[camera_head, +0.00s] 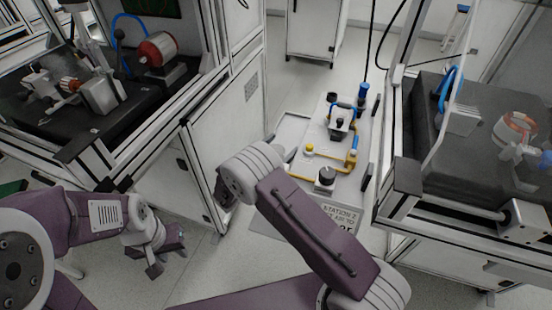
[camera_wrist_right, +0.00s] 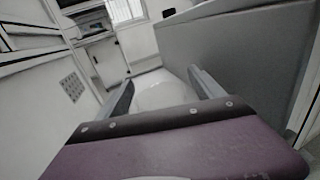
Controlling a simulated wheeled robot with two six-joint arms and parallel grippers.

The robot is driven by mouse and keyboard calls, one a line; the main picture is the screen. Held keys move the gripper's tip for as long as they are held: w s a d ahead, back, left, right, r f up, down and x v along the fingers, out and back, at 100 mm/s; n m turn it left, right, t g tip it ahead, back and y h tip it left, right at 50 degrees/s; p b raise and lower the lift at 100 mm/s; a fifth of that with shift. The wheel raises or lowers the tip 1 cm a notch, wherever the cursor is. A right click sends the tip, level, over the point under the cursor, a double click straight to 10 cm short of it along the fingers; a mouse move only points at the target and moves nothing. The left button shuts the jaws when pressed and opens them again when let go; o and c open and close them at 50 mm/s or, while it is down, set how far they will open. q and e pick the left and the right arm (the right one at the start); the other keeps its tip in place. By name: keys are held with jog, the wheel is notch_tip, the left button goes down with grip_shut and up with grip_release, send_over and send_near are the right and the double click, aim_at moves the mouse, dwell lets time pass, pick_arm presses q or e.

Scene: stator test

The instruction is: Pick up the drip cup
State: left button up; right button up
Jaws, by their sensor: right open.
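I cannot pick out a drip cup with certainty in either view. A dark round knob-like or cup-like piece (camera_head: 326,178) sits on the near part of the grey cart top in the head view; I cannot tell what it is. My right gripper (camera_wrist_right: 162,85) is open in the right wrist view, its two fingers well apart. A pale, blurred surface shows between them, with no clear object held. In the head view the right gripper is mostly hidden behind its own wrist, left of the cart. My left gripper (camera_head: 163,262) hangs low over the floor at the left, small and partly turned away.
The grey cart (camera_head: 345,190) carries yellow and blue piping and a blue-topped cylinder (camera_head: 363,93). A framed station with a red motor (camera_head: 158,50) stands left. Another station with a dark bed (camera_head: 436,140) and clear panels stands right. Floor shows beyond the cart.

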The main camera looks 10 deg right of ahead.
jog(key=c, duration=1.4)
jog(key=shift+c, duration=0.2)
notch_tip(320, 180, up, 18)
jog(key=p, duration=0.7)
